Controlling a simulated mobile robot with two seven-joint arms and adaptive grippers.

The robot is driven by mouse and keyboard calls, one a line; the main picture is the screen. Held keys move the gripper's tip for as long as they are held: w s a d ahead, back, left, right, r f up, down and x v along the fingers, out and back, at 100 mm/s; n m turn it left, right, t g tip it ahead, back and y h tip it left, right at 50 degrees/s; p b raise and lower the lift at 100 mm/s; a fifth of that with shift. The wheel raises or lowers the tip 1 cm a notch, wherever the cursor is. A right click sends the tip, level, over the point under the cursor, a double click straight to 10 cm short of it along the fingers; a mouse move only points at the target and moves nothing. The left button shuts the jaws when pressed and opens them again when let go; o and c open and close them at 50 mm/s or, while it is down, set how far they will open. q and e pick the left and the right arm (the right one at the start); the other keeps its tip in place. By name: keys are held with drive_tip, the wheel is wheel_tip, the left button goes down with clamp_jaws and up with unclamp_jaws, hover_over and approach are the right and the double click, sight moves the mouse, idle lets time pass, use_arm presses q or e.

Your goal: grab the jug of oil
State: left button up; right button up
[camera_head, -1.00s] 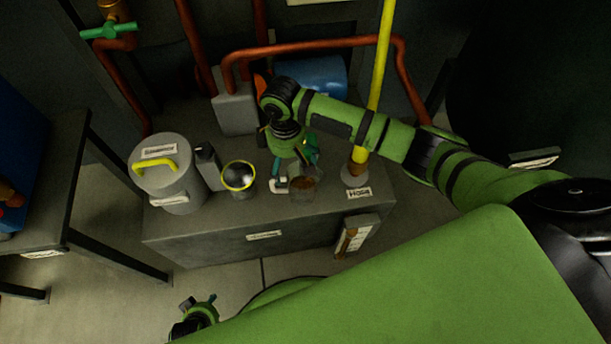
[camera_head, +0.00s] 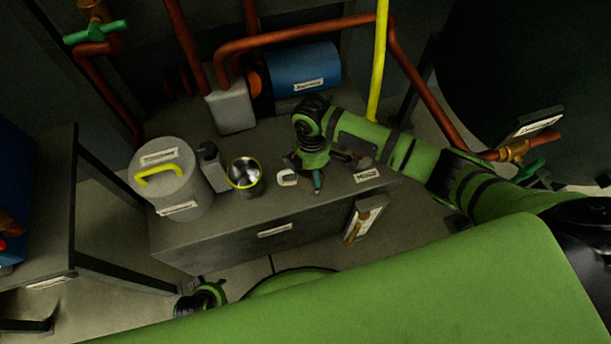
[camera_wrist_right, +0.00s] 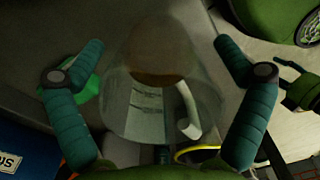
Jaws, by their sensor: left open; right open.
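The jug (camera_wrist_right: 150,115) is clear, with brown oil (camera_wrist_right: 155,65) inside and a white handle (camera_wrist_right: 188,110). In the right wrist view it lies between the two teal fingers of my right gripper (camera_wrist_right: 157,48), with a gap on each side. In the head view my right gripper (camera_head: 318,175) is open low over the bench (camera_head: 205,232) and hides most of the jug; a white handle (camera_head: 287,177) shows to its left. My left gripper (camera_head: 203,292) is open and low in front of the bench, partly cut off by my body.
A cup with a yellow rim (camera_head: 245,177), a grey bottle (camera_head: 213,168) and a lidded pot (camera_head: 172,185) stand left on the bench. A blue motor (camera_head: 305,75) and red pipes (camera_head: 290,38) lie behind. A yellow pipe (camera_head: 381,60) rises behind my right arm.

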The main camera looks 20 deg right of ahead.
drive_tip(key=shift+f, duration=0.6)
drive_tip(key=c, duration=1.2)
drive_tip(key=shift+s, duration=0.1)
drive_tip(key=shift+r, duration=0.2)
